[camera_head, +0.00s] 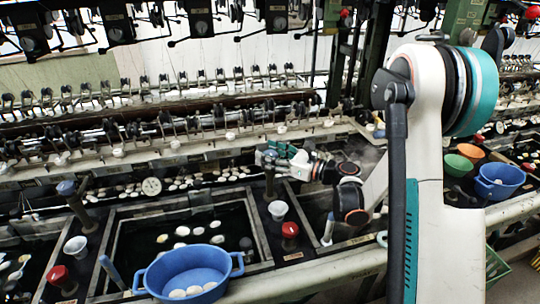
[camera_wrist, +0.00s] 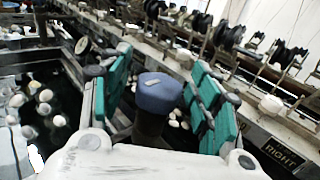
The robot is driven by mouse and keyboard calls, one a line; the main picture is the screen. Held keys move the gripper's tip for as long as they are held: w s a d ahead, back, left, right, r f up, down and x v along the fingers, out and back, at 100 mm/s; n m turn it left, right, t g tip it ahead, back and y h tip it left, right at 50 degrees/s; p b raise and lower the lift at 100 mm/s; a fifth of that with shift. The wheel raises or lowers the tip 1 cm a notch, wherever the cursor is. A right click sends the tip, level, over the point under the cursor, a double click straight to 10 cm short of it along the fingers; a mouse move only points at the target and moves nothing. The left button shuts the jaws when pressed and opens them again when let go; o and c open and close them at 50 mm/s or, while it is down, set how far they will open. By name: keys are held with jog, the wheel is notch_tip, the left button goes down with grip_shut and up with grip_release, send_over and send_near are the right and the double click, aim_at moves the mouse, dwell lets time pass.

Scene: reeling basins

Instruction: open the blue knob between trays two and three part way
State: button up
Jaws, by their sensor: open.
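A blue knob (camera_wrist: 158,92) with a pale mark on its top stands on a dark post in the wrist view. My gripper (camera_wrist: 160,70) is open, with one teal-padded finger on each side of the knob. Gaps show between the pads and the knob, and I see no clear contact. In the head view my gripper (camera_head: 284,154) is over the divider between two basins, and the knob (camera_head: 268,158) shows at its left side, partly hidden. Another blue knob (camera_head: 67,188) stands on the divider farther left. How far the knob is turned cannot be told.
Dark water basins with pale cocoons lie along the bench. On the near dividers are red knobs (camera_head: 289,230) and white cups (camera_head: 278,209). A blue tub (camera_head: 187,270) stands in front. A round gauge (camera_head: 151,186) and the reeling rail (camera_head: 170,150) are behind.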

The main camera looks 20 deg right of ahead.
jog(key=c, duration=1.1)
jog(key=shift+n+g+y, duration=0.4)
jog(key=shift+g, duration=0.1)
jog(key=n+g+y, duration=0.2)
jog(key=g, duration=0.1)
jog(key=shift+w+n, duration=0.1)
jog(key=shift+n, duration=0.2)
jog(key=shift+n+g+y, duration=0.6)
jog(key=shift+n+g, duration=0.5)
jog(key=shift+g, duration=0.65)
jog(key=shift+n+g+y, duration=0.6)
jog(key=shift+n+g, duration=0.5)
jog(key=shift+g, duration=0.65)
